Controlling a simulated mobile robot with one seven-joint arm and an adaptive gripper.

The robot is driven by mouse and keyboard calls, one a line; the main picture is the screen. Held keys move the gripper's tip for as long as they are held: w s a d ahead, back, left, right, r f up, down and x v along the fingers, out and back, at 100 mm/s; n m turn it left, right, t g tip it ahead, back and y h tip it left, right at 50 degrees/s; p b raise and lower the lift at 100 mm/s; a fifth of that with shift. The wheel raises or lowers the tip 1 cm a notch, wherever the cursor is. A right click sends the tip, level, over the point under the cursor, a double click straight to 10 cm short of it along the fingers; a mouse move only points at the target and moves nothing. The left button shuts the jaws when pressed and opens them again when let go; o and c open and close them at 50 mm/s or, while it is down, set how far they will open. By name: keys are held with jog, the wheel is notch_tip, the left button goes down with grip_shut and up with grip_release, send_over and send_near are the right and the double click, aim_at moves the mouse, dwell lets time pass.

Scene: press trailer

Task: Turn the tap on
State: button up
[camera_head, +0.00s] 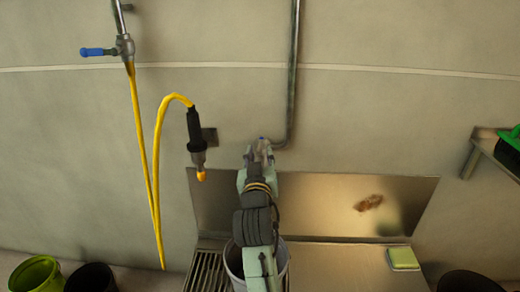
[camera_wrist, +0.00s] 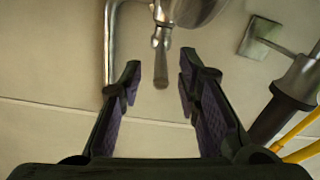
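My gripper (camera_head: 262,152) is in front of the wall, at the lower end of the grey pipe. In the wrist view my gripper (camera_wrist: 160,82) is open, with its two dark fingers apart. A metal tap (camera_wrist: 190,10) shows at the top of the wrist view. A short metal stem (camera_wrist: 161,45) on it points between the fingertips, with gaps on both sides; I cannot tell whether it is the handle. In the head view my gripper mostly hides this tap. Another tap (camera_head: 124,46) with a blue lever (camera_head: 97,52) is on the wall at upper left.
A black spray nozzle (camera_head: 195,130) on a yellow hose (camera_head: 157,150) hangs by a wall bracket (camera_head: 209,137), left of my gripper. The grey pipe (camera_head: 292,70) runs down the wall. A bucket (camera_head: 234,264) stands below my arm. A shelf (camera_head: 486,142) is at right.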

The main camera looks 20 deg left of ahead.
aim_at(261, 141)
jog(key=shift+x, duration=1.65)
jog(key=shift+s, duration=0.1)
grip_shut()
